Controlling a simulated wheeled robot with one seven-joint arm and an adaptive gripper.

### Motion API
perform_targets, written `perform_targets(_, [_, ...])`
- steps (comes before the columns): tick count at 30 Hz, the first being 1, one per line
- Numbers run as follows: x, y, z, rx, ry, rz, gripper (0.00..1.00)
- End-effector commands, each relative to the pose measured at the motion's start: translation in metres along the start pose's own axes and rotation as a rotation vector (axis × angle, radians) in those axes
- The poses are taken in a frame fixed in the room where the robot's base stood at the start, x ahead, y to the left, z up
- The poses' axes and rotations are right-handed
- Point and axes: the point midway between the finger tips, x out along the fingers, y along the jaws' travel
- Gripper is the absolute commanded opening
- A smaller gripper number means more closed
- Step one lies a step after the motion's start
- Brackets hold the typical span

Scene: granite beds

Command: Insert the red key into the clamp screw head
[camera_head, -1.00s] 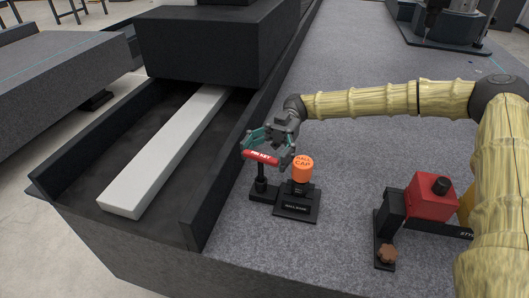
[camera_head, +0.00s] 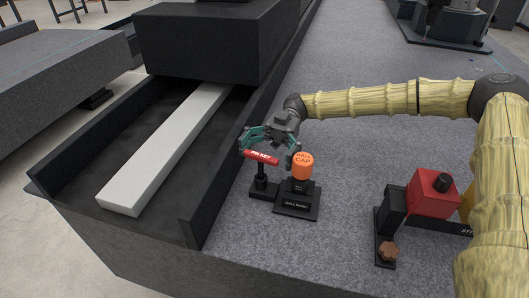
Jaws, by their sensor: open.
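The red key (camera_head: 262,157), a horizontal red bar lettered "PIN KEY", sits on top of a black upright post at the left of a small black stand. My gripper (camera_head: 268,146) is open just above and behind the key. Its teal-and-grey fingers spread toward both ends of the bar; I cannot tell whether they touch it. A clamp screw head is not clearly identifiable. A brown knob (camera_head: 388,251) sits at the front of the black fixture to the right, but I cannot tell if it is that head.
An orange cap (camera_head: 303,166) stands on a labelled black base (camera_head: 296,203), close beside the key. A red block (camera_head: 432,194) with a black knob stands at right. A dark trough (camera_head: 193,226) with a pale bar (camera_head: 165,155) lies left. Grey granite between is clear.

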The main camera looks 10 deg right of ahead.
Motion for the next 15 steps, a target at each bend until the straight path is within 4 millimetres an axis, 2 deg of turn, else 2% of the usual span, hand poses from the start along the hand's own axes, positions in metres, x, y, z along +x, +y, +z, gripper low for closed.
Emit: perform_targets(15, [-0.035,0.0,0.002,0.0,-0.001,0.001,1.0])
